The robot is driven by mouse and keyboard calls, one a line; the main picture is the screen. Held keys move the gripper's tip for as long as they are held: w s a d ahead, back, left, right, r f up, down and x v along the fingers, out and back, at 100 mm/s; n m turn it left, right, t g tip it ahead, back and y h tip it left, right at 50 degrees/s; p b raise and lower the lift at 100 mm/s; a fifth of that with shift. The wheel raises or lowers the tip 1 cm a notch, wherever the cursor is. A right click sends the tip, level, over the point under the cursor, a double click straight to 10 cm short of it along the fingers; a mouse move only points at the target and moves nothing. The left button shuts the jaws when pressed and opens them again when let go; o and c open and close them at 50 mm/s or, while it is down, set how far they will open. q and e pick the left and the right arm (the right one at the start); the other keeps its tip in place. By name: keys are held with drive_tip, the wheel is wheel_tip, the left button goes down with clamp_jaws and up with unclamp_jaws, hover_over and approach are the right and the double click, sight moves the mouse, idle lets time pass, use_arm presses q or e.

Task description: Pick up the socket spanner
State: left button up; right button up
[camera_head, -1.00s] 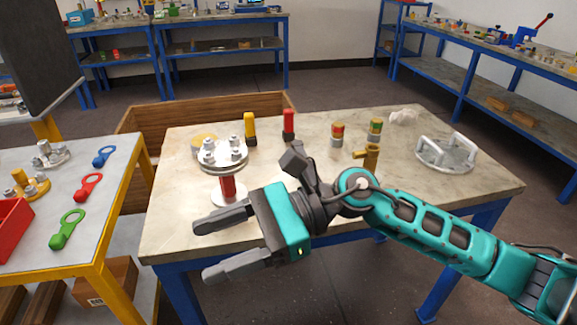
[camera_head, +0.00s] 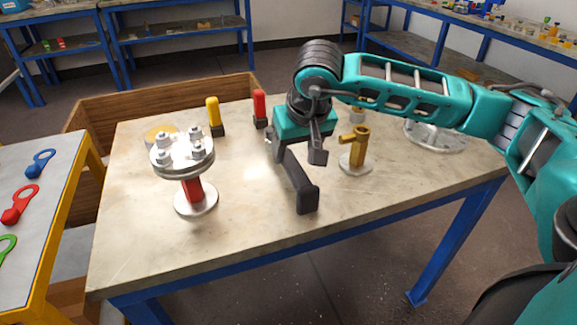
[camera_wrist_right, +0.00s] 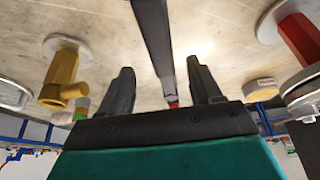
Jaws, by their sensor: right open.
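A long dark grey bar with a thick block at its near end, which looks like the socket spanner (camera_head: 303,190), is at the middle of the table. It runs from under my right gripper toward the front edge. My right gripper (camera_head: 297,150) points down over its far part, with fingers open. In the right wrist view the bar (camera_wrist_right: 154,35) passes between the two open fingers (camera_wrist_right: 163,85). The bar's far end is hidden in the head view, and I cannot tell whether the fingers touch it. My left gripper is not in view.
A flanged vessel (camera_head: 182,152) on a red post stands left of the bar. A brass fitting (camera_head: 355,150) on a round base stands close on the right. Yellow (camera_head: 213,115) and red (camera_head: 260,108) handled tools stand behind. The front left of the table (camera_head: 130,250) is clear.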

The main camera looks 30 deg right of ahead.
sight(291, 160)
drive_tip(key=b+x, duration=0.1)
drive_tip(key=x, duration=0.6)
drive_tip(key=shift+w+a+f, duration=0.1)
drive_tip(key=shift+w+f, duration=0.05)
drive_tip(key=shift+f, duration=0.1)
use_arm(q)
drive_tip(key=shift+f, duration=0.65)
use_arm(e)
drive_tip(key=shift+c, duration=0.3)
drive_tip(key=c, duration=1.1)
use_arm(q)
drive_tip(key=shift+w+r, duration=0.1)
use_arm(e)
drive_tip(key=shift+r, duration=0.15)
drive_tip(key=shift+r, duration=0.1)
